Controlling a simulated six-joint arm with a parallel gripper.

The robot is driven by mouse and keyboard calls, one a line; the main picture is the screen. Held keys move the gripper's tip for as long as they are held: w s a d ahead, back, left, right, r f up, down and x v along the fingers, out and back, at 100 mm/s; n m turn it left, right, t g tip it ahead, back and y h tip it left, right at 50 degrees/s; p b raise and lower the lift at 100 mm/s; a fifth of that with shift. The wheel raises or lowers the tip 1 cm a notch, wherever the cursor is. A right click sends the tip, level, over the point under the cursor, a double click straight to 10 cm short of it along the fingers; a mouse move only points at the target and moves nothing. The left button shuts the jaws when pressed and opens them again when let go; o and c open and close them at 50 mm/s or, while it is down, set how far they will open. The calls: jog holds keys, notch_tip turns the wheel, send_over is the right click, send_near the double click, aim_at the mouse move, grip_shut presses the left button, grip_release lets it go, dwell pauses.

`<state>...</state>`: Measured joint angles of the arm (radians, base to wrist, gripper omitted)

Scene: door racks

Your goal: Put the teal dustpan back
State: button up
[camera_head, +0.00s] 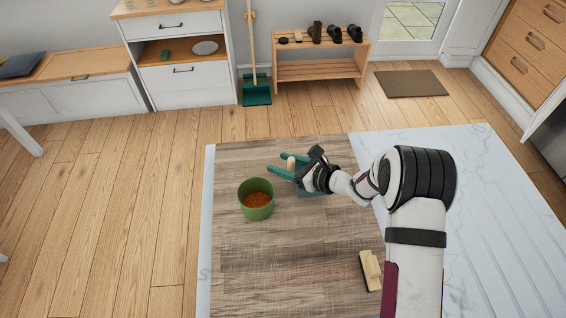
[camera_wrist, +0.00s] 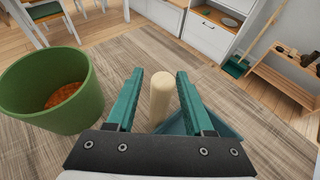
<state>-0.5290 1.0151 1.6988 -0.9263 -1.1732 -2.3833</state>
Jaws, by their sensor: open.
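The teal dustpan lies on the wood-grain worktop, its pale wooden handle pointing left. Part of its blue-teal pan (camera_head: 312,186) shows beneath my gripper (camera_head: 278,164); the rest is hidden by my wrist. My gripper has teal fingers and is open. In the wrist view, the handle (camera_wrist: 163,98) stands between the two fingers of my gripper (camera_wrist: 160,76), with a gap visible on either side. The dustpan's pan (camera_wrist: 217,124) shows behind and below the right finger.
A green pot (camera_head: 257,198) with orange contents stands left of my gripper. A wooden brush (camera_head: 370,270) lies near the front. A long-handled teal tool (camera_head: 256,92) leans between the white cabinet (camera_head: 190,85) and shoe rack (camera_head: 318,70). The worktop's front left is clear.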

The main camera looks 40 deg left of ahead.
jog(key=shift+r, duration=0.15)
jog(key=v, duration=1.2)
jog(key=w+d+r+m+t+h, duration=0.35)
jog(key=w+d+m, duration=0.2)
jog(key=m, duration=0.25)
jog(key=w+d+r+m+t+h, duration=0.3)
jog(key=w+d+m+t, duration=0.2)
jog(key=d+m, duration=0.3)
jog(key=s+d+r+m+h, duration=0.1)
jog(key=d+r+m+h, duration=0.3)
jog(key=d+m, duration=0.65)
jog(key=s+d+m+g+h, duration=0.2)
jog(key=s+d+m, duration=0.2)
jog(key=s+m, duration=0.55)
jog(key=s+d+m+g+h, duration=0.2)
jog(key=s+d+m+h, duration=0.15)
jog(key=s+m, duration=0.6)
jog(key=s+a+m+g+y, duration=0.4)
jog(key=s+m, duration=0.9)
jog(key=m, duration=0.1)
jog(key=shift+s+a+g, duration=0.2)
jog(key=shift+s+g, duration=0.05)
jog(key=shift+g, duration=0.1)
